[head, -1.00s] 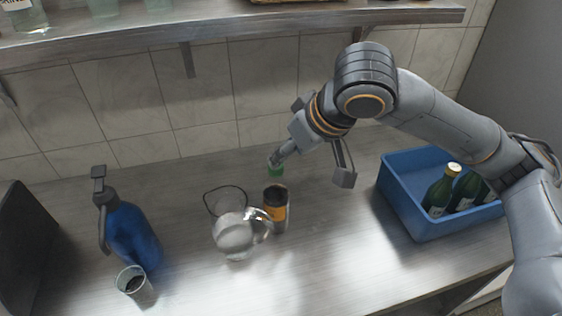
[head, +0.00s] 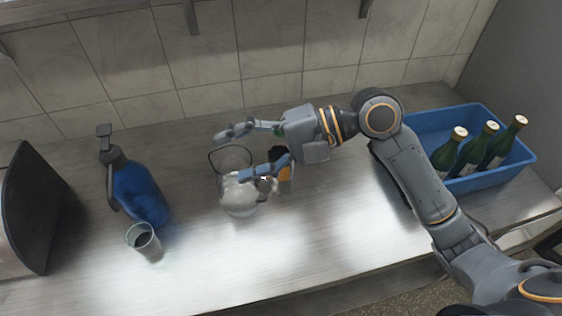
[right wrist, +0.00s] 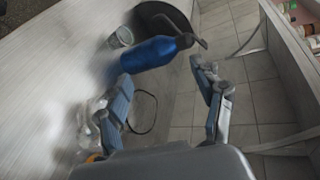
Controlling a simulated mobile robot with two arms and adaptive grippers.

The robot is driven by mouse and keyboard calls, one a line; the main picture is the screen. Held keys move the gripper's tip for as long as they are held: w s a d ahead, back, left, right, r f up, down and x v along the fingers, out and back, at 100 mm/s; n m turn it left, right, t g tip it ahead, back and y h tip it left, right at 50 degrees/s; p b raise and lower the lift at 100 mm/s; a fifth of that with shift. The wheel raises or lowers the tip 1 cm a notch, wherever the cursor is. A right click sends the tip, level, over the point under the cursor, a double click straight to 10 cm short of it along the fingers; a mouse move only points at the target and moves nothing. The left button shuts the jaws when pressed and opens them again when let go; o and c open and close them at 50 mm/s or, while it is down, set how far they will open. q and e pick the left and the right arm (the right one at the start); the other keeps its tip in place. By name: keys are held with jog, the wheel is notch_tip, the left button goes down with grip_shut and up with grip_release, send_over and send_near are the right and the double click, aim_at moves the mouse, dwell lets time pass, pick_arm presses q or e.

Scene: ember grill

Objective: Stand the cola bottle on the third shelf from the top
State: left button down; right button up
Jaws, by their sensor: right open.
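No bottle shows clearly as the cola bottle. A dark container with an orange label (head: 285,173) stands on the steel counter, partly hidden by my right gripper (head: 229,156). In the right wrist view, nothing is seen held between the fingers (right wrist: 162,75). My left gripper is not in view.
A blue crate (head: 412,122) with green bottles (head: 470,152) stands at the right. The front middle counter is clear.

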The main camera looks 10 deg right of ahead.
jog(key=d+f+m+t+y, duration=0.2)
jog(key=m+y, duration=0.1)
jog(key=m, duration=0.3)
jog(key=m+t+h, duration=0.6)
jog(key=m+t, duration=0.4)
jog(key=m, duration=0.9)
send_near(291, 163)
jog(key=p+x, duration=0.3)
jog(key=x, duration=0.4)
jog(key=shift+w+a, duration=0.2)
jog(key=shift+w, duration=0.15)
jog(key=p+x, duration=0.1)
jog(key=x, duration=0.2)
jog(key=p+x, duration=0.1)
jog(key=x, duration=0.1)
jog(key=shift+w+a+r+p, duration=0.2)
jog(key=shift+r+p, duration=0.1)
jog(key=shift+d, duration=0.1)
